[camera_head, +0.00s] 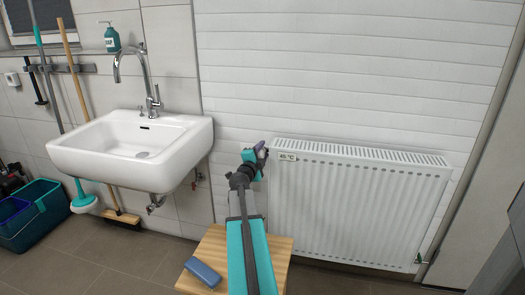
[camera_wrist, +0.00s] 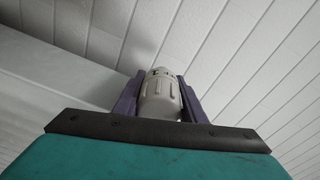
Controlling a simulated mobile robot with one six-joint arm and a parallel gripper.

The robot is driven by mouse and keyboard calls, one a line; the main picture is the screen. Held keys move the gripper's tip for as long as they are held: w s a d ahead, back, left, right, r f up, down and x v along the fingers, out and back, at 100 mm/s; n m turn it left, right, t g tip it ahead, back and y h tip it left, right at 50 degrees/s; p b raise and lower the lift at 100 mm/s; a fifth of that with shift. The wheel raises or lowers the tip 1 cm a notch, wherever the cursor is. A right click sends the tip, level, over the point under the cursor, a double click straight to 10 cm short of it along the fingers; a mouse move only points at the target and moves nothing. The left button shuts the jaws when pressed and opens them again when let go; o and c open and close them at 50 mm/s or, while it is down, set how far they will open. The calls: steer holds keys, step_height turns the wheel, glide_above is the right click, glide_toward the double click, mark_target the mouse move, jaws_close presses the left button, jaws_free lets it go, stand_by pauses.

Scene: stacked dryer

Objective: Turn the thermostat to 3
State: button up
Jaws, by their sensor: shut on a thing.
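The thermostat knob (camera_wrist: 160,97) is a ribbed, light grey cylinder in the wrist view. It sits between the two dark purple fingers of my gripper (camera_wrist: 160,92), which are shut on its sides. A small dark mark shows near the knob's far end, but it is too small to read. In the head view my gripper (camera_head: 260,150) is at the upper left corner of the white radiator (camera_head: 355,205). There the gripper and arm hide the knob. A small label (camera_head: 287,156) reading about "45 °C" is on the radiator's upper left corner.
A white sink (camera_head: 130,150) with a tap (camera_head: 150,90) is on the wall to the left. A wooden stool or table (camera_head: 215,245) with a blue object (camera_head: 203,273) stands below my arm. A teal bucket (camera_head: 35,212) and broom (camera_head: 75,80) are at the far left.

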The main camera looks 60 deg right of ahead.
steer(key=shift+f, duration=0.1)
steer(key=o, duration=1)
steer(key=shift+a, duration=0.1)
steer(key=shift+p+v, duration=2.5)
steer(key=shift+v, duration=4.3)
